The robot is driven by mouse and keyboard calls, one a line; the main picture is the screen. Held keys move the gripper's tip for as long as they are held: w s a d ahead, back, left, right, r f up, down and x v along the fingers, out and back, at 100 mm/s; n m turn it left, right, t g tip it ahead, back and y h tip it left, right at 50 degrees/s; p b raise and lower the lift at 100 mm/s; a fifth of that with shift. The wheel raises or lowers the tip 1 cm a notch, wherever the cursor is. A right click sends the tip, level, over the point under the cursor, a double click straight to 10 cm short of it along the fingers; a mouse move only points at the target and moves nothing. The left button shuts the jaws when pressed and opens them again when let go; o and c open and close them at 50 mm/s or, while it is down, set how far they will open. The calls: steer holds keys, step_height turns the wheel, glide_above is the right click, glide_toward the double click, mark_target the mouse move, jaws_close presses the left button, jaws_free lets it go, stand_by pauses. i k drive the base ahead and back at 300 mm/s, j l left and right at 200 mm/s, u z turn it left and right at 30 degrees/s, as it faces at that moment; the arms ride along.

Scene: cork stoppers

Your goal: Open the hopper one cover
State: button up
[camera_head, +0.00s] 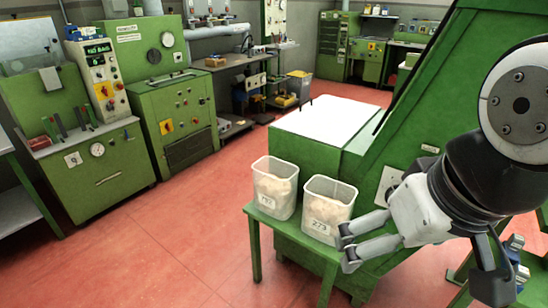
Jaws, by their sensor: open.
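A large green machine (420,100) with a sloped side stands on the right. Joined to its left is a low green box with a flat white top panel (328,117), which looks like a hopper cover and lies flat and closed. No label naming hopper one is readable. My gripper (347,247) is at the lower right, in front of the machine and below the white panel. Its two fingers point left and are apart, with nothing visibly held between them. It is clear of the white panel.
Two translucent bins, a left one (275,188) and a right one marked 273 (327,212), hold pale contents on a green stand (252,212). The right bin is close to my fingers. Green control cabinets (172,110) line the left. The red floor (180,220) between is open.

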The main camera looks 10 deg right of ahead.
mark_target(333, 121)
steer(key=i+j+u, duration=0.2)
steer(key=i, duration=0.25)
steer(key=i+j+u, duration=0.25)
steer(key=i, duration=0.2)
steer(key=i+u, duration=0.2)
steer(key=i, duration=0.3)
steer(key=i+j+z, duration=0.1)
steer(key=i+z, duration=0.35)
steer(key=i+j+z, duration=0.25)
steer(key=z, duration=0.25)
steer(key=i+j+z, duration=0.45)
steer(key=k+l, duration=0.05)
steer(key=k, duration=0.05)
